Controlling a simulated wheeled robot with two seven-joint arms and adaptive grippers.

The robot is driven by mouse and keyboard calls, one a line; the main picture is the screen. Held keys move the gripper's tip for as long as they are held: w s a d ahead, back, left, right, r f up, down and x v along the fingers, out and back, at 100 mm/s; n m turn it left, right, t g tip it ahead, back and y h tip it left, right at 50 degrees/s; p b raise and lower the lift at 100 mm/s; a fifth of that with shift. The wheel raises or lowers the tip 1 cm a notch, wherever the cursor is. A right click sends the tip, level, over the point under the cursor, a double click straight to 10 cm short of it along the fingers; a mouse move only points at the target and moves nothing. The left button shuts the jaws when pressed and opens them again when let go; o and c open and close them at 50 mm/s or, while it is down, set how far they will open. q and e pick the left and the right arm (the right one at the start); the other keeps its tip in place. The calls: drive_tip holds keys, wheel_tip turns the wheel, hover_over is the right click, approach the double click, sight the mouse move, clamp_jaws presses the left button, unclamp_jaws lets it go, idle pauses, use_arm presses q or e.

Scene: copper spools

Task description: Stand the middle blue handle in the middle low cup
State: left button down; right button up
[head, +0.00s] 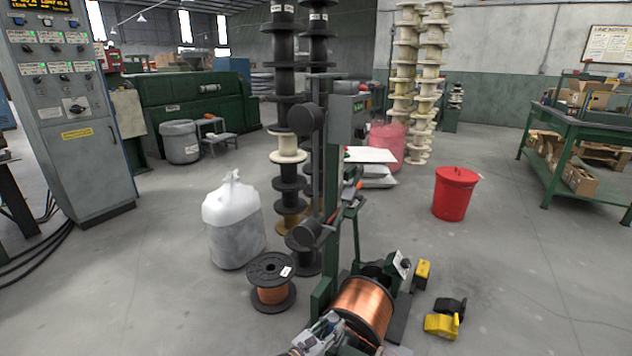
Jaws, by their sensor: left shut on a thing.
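My left gripper (330,324) is at the bottom edge, in front of a large copper spool (365,309) on the green machine. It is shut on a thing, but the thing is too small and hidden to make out. I see no blue handle and no low cup in the head view. My right gripper is not in view.
The machine's green post (331,200) rises just beyond the gripper.

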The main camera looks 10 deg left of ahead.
use_arm(q)
drive_tip(key=shift+f, duration=0.25)
drive_tip(key=c, duration=1.3)
unclamp_jaws()
drive_tip(key=shift+o, duration=1.2)
drive_tip(key=shift+s+f, duration=0.1)
drive_tip(key=shift+s+a, duration=0.45)
drive_tip(key=shift+s, duration=0.05)
drive_tip(key=v, duration=1)
drive_tip(key=shift+s, duration=0.2)
